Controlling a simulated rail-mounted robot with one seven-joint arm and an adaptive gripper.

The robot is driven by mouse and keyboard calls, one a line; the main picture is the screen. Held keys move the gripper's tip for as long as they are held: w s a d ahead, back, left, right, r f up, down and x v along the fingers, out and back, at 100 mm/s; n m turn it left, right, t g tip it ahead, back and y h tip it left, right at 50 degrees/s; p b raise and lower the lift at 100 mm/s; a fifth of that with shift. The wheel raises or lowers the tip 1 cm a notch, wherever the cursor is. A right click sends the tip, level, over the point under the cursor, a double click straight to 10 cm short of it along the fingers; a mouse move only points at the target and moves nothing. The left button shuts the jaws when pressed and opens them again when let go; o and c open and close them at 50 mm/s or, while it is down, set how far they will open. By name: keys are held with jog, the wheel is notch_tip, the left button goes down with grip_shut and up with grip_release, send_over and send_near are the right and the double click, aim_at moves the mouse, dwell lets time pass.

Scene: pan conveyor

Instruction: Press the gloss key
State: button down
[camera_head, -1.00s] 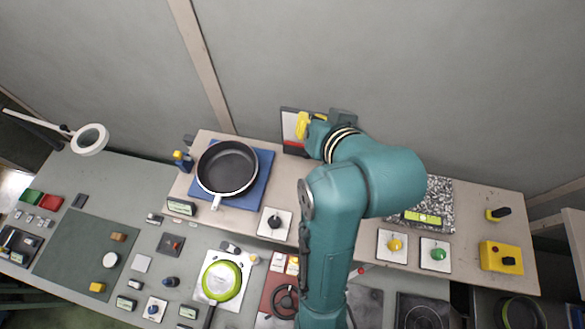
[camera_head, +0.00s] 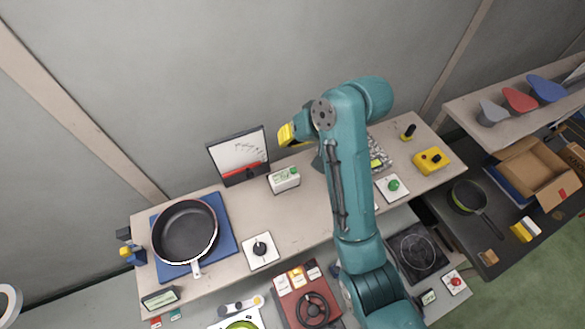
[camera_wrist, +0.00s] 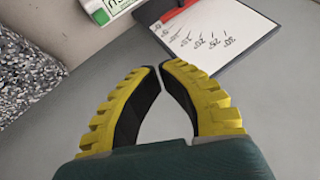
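My gripper (camera_head: 286,134) shows its yellow fingers in the head view, raised in front of the back wall, above and right of the gauge board. In the wrist view the yellow ribbed fingers (camera_wrist: 159,68) come together at the tips with nothing between them. A red panel (camera_head: 292,313) with a dark wheel and several small keys (camera_head: 297,278) lies low in the head view, well below my gripper; one key looks orange. The key labels are too small to read, so I cannot tell which is the gloss key.
A white box with a green mark (camera_head: 284,179) stands on the shelf; it also shows in the wrist view (camera_wrist: 104,10). A black pan (camera_head: 185,231) sits on a blue mat (camera_head: 230,243) at left.

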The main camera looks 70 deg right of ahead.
jog(key=b, duration=0.8)
send_over(289, 171)
notch_tip(289, 171, down, 8)
jog(key=shift+f, duration=0.4)
jog(key=shift+f, duration=0.1)
dwell(0.6)
jog(key=shift+f, duration=0.3)
jog(key=shift+f, duration=0.6)
dwell(0.5)
jog(key=shift+r+p, duration=0.1)
jog(key=shift+p, duration=0.25)
jog(key=shift+r+p, duration=0.85)
jog(key=shift+p, duration=0.15)
